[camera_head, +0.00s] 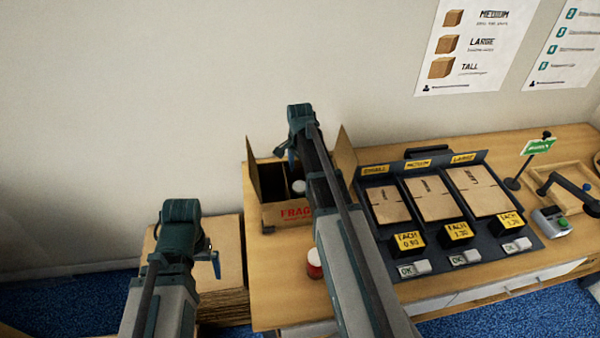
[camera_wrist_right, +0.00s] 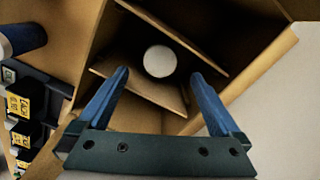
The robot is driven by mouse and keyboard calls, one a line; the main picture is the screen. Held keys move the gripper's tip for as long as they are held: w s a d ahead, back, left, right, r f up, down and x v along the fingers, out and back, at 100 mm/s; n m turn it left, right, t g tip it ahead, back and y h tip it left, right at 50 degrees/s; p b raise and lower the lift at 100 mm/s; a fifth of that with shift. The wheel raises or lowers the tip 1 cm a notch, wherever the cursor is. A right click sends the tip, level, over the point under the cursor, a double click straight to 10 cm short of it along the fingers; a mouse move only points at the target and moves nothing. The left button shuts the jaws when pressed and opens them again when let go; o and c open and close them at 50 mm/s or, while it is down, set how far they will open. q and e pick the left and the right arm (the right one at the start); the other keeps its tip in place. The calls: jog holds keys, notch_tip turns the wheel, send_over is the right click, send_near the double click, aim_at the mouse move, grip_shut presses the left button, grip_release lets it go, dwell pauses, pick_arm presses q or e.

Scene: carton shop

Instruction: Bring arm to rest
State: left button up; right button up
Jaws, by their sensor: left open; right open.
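My right gripper (camera_wrist_right: 163,100) is open and empty in the right wrist view, pointing down at an open carton (camera_wrist_right: 75,35) with cardboard dividers. A round white top (camera_wrist_right: 159,61) of something inside the carton shows between its fingers. In the head view my right arm reaches over the same carton (camera_head: 288,214), marked FRAG in red, and hides part of it. My right gripper's fingertips are mostly hidden there. My left gripper (camera_head: 215,264) is at the lower left, in front of a stack of flat cardboard; its fingers are only partly visible.
A dark rack (camera_head: 385,245) with small, medium and large carton blanks stands right of the carton. A red and white jar (camera_head: 314,263) is on the table near my right arm. A cardboard stack (camera_head: 226,245) is at the left. A green sign (camera_head: 539,146) stands farther right.

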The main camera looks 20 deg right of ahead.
aim_at(300, 194)
pick_arm(q)
jog(key=shift+r+p, duration=0.4)
jog(key=shift+r, duration=0.45)
pick_arm(e)
jog(key=shift+r, duration=0.85)
pick_arm(q)
jog(key=shift+f, duration=0.2)
pick_arm(e)
jog(key=shift+f, duration=0.2)
notch_tip(300, 194, down, 12)
jog(key=b, duration=1.2)
pick_arm(q)
notch_tip(300, 194, down, 12)
jog(key=shift+r, duration=0.2)
pick_arm(e)
jog(key=shift+r, duration=0.15)
notch_tip(300, 194, up, 12)
jog(key=p, duration=1.2)
jog(key=shift+r, duration=0.25)
notch_tip(300, 194, down, 13)
jog(key=b, duration=1.2)
pick_arm(q)
notch_tip(300, 194, up, 16)
jog(key=p, duration=1.5)
jog(key=shift+p, duration=0.4)
pick_arm(e)
notch_tip(300, 194, up, 16)
jog(key=shift+r, duration=0.2)
